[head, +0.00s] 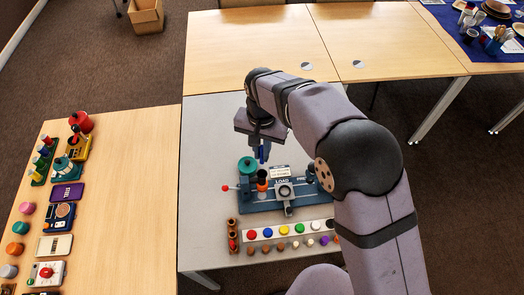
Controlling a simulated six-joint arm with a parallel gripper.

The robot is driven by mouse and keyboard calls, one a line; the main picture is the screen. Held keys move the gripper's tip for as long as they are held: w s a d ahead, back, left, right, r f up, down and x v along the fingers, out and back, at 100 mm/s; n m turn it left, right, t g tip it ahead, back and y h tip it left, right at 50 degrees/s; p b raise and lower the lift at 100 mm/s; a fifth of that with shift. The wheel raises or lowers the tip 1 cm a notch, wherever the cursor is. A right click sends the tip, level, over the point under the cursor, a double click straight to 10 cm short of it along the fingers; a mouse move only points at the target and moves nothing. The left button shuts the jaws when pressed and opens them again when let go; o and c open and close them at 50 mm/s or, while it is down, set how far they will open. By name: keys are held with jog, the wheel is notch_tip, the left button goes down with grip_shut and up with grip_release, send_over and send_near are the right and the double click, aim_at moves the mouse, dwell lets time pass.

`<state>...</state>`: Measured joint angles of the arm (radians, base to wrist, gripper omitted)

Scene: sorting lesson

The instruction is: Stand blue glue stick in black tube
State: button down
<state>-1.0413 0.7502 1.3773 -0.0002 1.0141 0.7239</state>
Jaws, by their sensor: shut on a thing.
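My gripper (261,153) points down above the blue device on the grey table, left of my forearm. It is shut on a narrow blue thing, the blue glue stick (263,156), seen between the fingers. Just below it stands a small dark upright cylinder, which looks like the black tube (262,174), with an orange-red part under it. The glue stick looks above the tube's mouth; whether its lower end is inside, I cannot tell at this size.
The blue device (246,206) carries a green round part (247,166), a grey ring (285,191) and a red-tipped lever (225,188). A white strip (267,234) of coloured discs lies in front. A wooden table (110,200) with toys stands left. Grey table behind is clear.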

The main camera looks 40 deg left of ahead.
aim_at(262, 163)
jog(key=shift+f+b, duration=1.75)
jog(key=shift+f, duration=0.35)
jog(key=shift+f+b, duration=0.8)
jog(key=shift+f, duration=1)
jog(key=shift+f, duration=0.3)
jog(key=c, duration=1.3)
grip_release()
jog(key=shift+c, duration=0.2)
jog(key=shift+r+p, duration=0.2)
jog(key=shift+p, duration=0.15)
jog(key=shift+r+p, duration=2.6)
jog(key=shift+r, duration=0.75)
